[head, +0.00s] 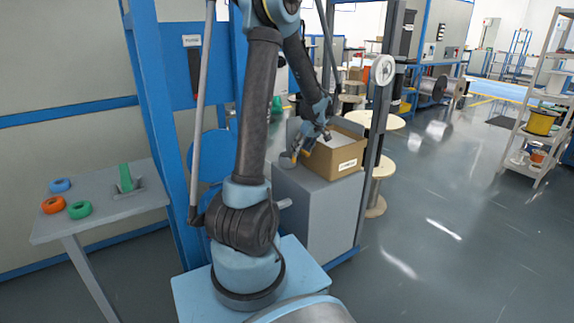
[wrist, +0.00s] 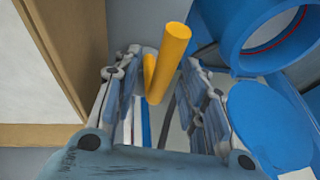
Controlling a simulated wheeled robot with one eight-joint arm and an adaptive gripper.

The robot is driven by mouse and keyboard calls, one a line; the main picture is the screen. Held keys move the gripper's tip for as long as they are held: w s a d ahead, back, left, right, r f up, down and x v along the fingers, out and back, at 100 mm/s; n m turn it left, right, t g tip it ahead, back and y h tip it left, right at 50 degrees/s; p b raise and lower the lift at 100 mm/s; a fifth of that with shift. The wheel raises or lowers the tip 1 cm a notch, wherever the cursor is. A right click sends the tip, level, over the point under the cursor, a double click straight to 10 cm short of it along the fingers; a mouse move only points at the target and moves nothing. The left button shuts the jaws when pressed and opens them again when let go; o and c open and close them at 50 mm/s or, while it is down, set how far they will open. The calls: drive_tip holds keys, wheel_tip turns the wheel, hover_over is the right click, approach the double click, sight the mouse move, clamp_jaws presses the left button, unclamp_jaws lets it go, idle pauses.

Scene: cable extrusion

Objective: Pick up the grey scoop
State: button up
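A small grey round thing (head: 287,160), which looks like the grey scoop, sits on top of the grey cabinet beside the cardboard box. A yellow handle-like tube (wrist: 172,55) shows in the wrist view, with a pale grey part (wrist: 150,55) behind it. I cannot tell for sure that they are one piece. My gripper (head: 303,151) is low over the cabinet top, left of the box. In the wrist view, my gripper's fingers (wrist: 160,75) are apart, one on each side of the yellow tube, with visible gaps. The scoop's bowl is mostly hidden.
The cardboard box (head: 333,160) stands close to the gripper on the cabinet (head: 315,208); its wall (wrist: 70,50) is at the left in the wrist view. Blue round parts (wrist: 265,35) are at the right. A table (head: 110,212) with coloured rings stands at the left.

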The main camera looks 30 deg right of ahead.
drive_tip(key=shift+w+a+f, duration=0.15)
drive_tip(key=shift+f, duration=0.3)
clamp_jaws()
drive_tip(key=shift+r, duration=0.15)
